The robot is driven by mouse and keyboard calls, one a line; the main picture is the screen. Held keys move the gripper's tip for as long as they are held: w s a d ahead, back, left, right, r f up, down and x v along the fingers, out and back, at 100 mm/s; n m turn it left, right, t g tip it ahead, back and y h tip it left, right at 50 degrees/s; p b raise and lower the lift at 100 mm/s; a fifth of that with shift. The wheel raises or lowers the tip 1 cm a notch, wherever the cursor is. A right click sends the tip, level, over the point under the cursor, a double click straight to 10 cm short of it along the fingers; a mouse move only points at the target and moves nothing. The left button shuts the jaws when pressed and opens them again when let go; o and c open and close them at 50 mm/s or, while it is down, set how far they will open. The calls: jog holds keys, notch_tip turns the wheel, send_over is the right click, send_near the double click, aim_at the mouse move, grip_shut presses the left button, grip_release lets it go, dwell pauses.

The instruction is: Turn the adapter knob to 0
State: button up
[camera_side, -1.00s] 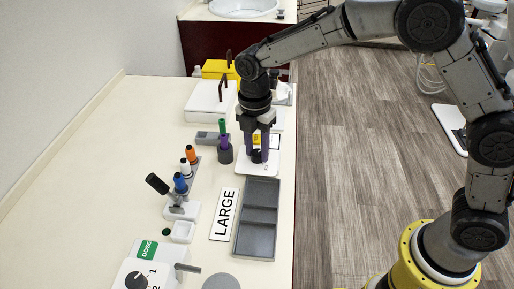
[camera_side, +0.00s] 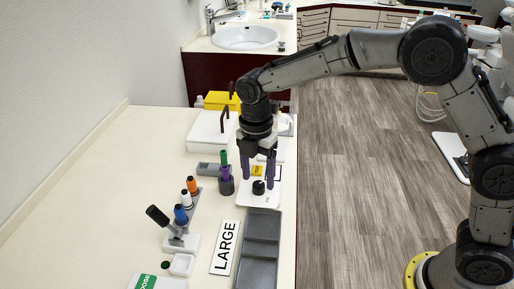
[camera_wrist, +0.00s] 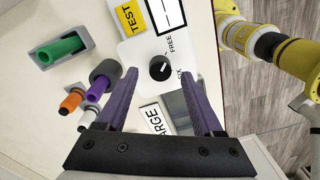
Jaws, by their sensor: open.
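The black round knob (camera_side: 259,187) stands on a white plate (camera_side: 270,201) near the counter's right edge. In the wrist view the knob (camera_wrist: 160,68) carries a white pointer mark slanting to the upper right, on the side of the word FREE. A second word, seemingly FIX, is printed below FREE; I can make out no 0. My gripper (camera_side: 258,170) is open and empty above the knob, its two purple fingers apart. In the wrist view the fingers of my gripper (camera_wrist: 158,80) lie left and right of the knob, not touching it.
A grey holder with a purple marker (camera_side: 226,178) stands close left of the plate. A rack of coloured markers (camera_side: 187,205), a LARGE sign (camera_side: 225,247) and a grey tray (camera_side: 259,245) lie nearer the front. A yellow TEST label (camera_wrist: 131,17) adjoins the plate.

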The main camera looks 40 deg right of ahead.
aim_at(257, 183)
notch_tip(257, 183, up, 12)
jog(key=shift+w, duration=0.15)
dwell(0.3)
